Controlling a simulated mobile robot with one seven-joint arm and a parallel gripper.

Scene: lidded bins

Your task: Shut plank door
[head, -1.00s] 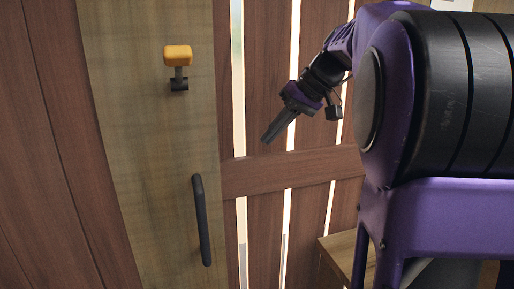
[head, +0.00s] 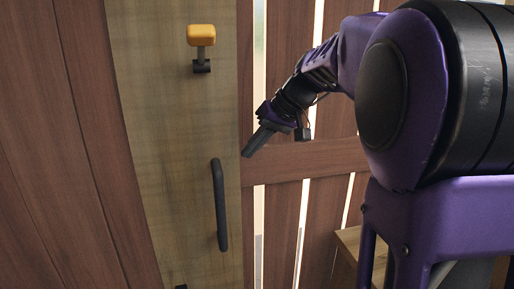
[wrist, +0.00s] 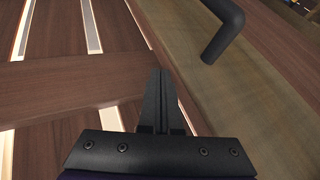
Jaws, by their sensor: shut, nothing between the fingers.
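The plank door is reddish-brown boards with bright gaps between them and a horizontal rail (head: 318,160); it also shows in the wrist view (wrist: 70,92). A lighter olive-brown upright board (head: 165,130) stands at its left, carrying a dark bar handle (head: 220,205) and an orange-yellow knob (head: 201,36) on a black stem above it. The handle's end also shows at the top of the wrist view (wrist: 224,30). My gripper (head: 250,151) is shut and empty, up and to the right of the handle, near the rail. I cannot tell whether it touches the wood. Whether the door is ajar is unclear.
Dark reddish planks (head: 60,150) fill the left side. A wooden box-like piece of furniture (head: 348,243) stands low at the right, partly behind my arm. Small colourful items show at the wrist view's top right corner.

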